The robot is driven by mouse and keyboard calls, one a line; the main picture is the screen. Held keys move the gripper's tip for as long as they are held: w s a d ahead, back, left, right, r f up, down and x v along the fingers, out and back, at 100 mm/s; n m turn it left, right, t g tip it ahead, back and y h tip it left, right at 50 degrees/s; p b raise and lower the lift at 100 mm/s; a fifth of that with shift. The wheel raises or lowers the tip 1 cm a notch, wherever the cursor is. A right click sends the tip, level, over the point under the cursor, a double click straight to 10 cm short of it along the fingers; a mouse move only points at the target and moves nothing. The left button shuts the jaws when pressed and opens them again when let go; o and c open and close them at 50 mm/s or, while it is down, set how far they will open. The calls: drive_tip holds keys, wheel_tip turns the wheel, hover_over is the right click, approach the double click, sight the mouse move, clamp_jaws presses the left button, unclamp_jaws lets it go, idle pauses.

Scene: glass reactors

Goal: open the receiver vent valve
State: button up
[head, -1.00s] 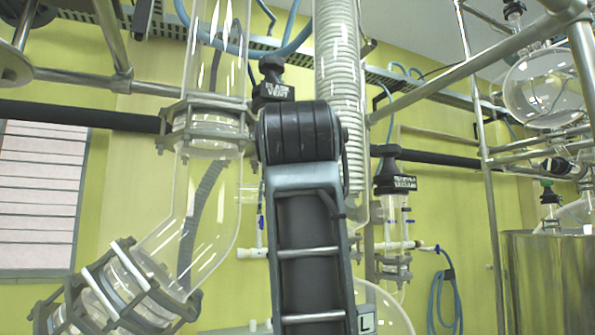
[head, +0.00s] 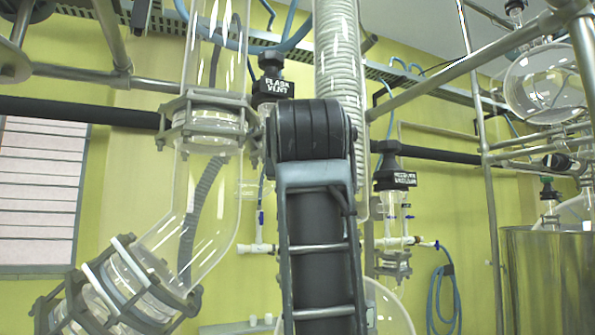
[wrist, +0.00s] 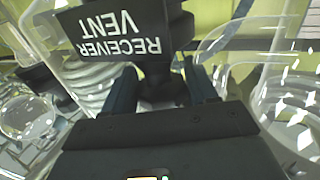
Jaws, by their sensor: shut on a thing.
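The receiver vent valve shows in the wrist view as a black body with a black plate (wrist: 118,38) that reads "RECEIVER VENT" upside down. My gripper (wrist: 162,88) has one dark finger on each side of the valve's dark stem below the plate and is shut on it. The contact itself is dark and hard to make out. In the head view my arm stands upright in the middle and hides the gripper and this valve.
A black flask vent valve (head: 277,87) stands just left of my arm. Another black-topped valve (head: 395,179) with a label is to the right. A glass elbow (head: 205,210), a coiled condenser (head: 338,60) and metal rails crowd close around. A steel vessel (head: 550,280) stands at far right.

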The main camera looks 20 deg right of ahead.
drive_tip(key=n+y, duration=0.2)
drive_tip(key=y, duration=0.2)
drive_tip(key=n+t+y+p, duration=0.1)
drive_tip(key=n+y, duration=0.2)
drive_tip(key=y, duration=0.1)
drive_tip(key=shift+d+r+p, duration=0.1)
drive_tip(key=shift+d+p, duration=0.05)
drive_tip(key=shift+p, duration=0.15)
drive_tip(key=shift+n+g+y+p, duration=0.3)
drive_tip(key=shift+n+g+y, duration=0.4)
drive_tip(key=shift+n+y, duration=1.5)
drive_tip(key=shift+y, duration=0.7)
drive_tip(key=o, duration=0.7)
drive_tip(key=shift+c, duration=0.2)
drive_tip(key=b+v, duration=0.2)
drive_tip(key=v, duration=0.5)
drive_tip(key=shift+s, duration=0.35)
